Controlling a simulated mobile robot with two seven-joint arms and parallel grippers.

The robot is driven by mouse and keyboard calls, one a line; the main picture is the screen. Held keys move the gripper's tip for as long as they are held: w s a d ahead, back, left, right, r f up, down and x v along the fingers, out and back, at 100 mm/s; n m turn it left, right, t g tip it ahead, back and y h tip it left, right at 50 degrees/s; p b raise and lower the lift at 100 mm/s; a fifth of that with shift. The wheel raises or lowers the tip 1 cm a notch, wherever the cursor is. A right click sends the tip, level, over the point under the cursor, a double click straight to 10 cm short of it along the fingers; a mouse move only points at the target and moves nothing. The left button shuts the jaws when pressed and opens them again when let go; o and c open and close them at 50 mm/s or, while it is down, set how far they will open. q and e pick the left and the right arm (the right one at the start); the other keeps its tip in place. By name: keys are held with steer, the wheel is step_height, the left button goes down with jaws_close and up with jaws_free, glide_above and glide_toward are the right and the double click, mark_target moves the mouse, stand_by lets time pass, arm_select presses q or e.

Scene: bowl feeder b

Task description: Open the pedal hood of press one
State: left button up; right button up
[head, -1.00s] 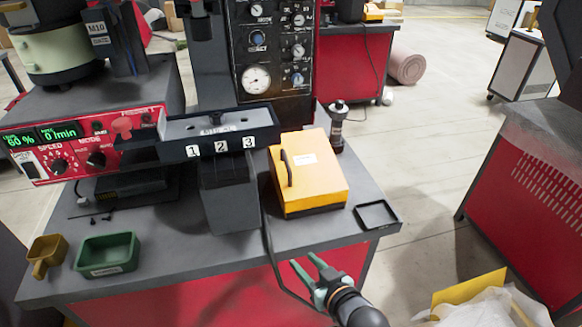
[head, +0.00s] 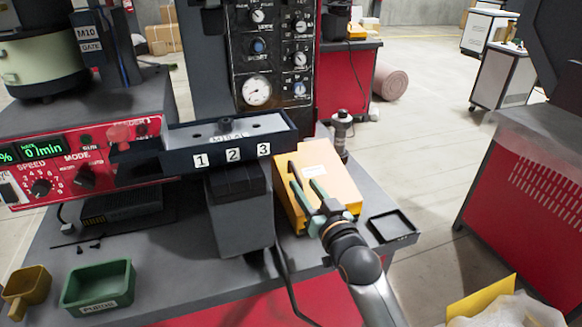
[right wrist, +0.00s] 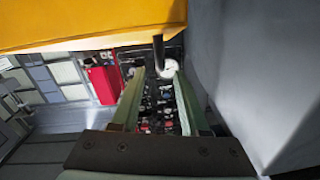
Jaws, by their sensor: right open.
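The yellow pedal hood (head: 333,176) is a closed-looking box with a pale label, on the grey bench of press one. Its black handle (head: 293,170) is on the left part of its top, partly hidden by my fingers. My right gripper (head: 302,184) is over the hood near the handle, its green fingers apart. In the right wrist view, the hood (right wrist: 75,22) fills the upper left. The dark handle (right wrist: 158,48) shows between and just beyond the open fingertips (right wrist: 157,76); I cannot tell whether they touch it. My left gripper is not in view.
A grey block under the tray numbered 1, 2, 3 (head: 231,153) stands close left of the hood. A black cylinder (head: 342,130) stands behind it, and a small black tray (head: 393,226) lies to its right. A green bin (head: 97,287) is at the front left.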

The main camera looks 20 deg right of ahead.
mark_target(289, 164)
steer(key=w, duration=0.6)
steer(key=w+a, duration=0.1)
steer(key=w, duration=0.2)
steer(key=shift+b, duration=0.4)
steer(key=shift+d, duration=0.1)
steer(key=c, duration=0.7)
jaws_close()
steer(key=shift+a, duration=0.2)
